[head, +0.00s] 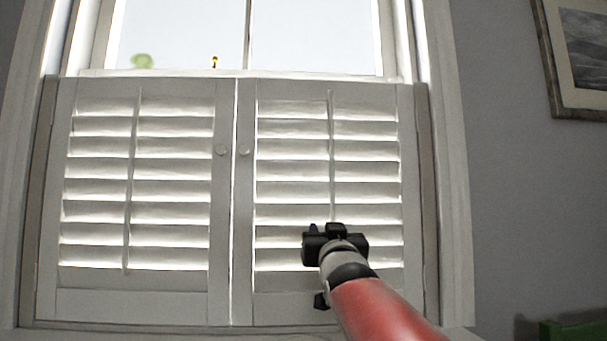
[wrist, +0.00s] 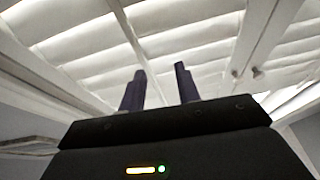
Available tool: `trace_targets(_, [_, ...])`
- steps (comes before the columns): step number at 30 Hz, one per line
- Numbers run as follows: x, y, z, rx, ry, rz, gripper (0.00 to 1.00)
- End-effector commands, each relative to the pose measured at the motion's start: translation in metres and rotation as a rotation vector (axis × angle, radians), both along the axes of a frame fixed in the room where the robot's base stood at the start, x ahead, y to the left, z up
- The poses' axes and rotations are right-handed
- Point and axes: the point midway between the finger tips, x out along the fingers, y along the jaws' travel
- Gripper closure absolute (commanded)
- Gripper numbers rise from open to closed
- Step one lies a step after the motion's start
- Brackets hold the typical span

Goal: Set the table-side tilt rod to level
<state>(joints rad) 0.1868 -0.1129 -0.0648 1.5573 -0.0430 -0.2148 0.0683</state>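The right shutter panel has a thin pale upright tilt rod (head: 332,150) down the middle of its white slats (head: 290,168). The left panel has a similar tilt rod (head: 131,180). My gripper (head: 325,230) is in front of the lower part of the right panel and hides the rod's lower end. In the wrist view its two dark fingers (wrist: 160,74) stand apart. The rod (wrist: 135,42) runs down the picture toward the gap between them. I cannot tell whether the fingers reach around it or touch it. The slats look tilted; their exact angle is unclear.
Two round knobs, a left one (head: 222,150) and a right one (head: 243,150), sit on the inner stiles where the panels meet. A framed picture (head: 550,70) hangs on the grey wall at right. A green object (head: 575,331) shows partly at lower right.

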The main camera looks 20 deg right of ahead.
Motion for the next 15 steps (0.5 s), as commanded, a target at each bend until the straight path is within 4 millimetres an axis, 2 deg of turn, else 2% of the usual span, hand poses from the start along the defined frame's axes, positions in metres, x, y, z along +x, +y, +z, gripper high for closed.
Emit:
trace_targets(1, [0.008, -0.012, 0.023, -0.027, -0.09, -0.017, 0.67])
trace_targets(3, [0.012, -0.022, 0.053, -0.066, -0.214, -0.033, 0.67])
trace_targets(6, [0.011, -0.031, 0.083, -0.112, -0.344, -0.047, 0.67])
trace_targets(11, [0.011, -0.035, 0.103, -0.142, -0.423, -0.053, 0.67])
trace_targets(15, [0.022, -0.038, 0.117, -0.142, -0.425, -0.053, 0.67])
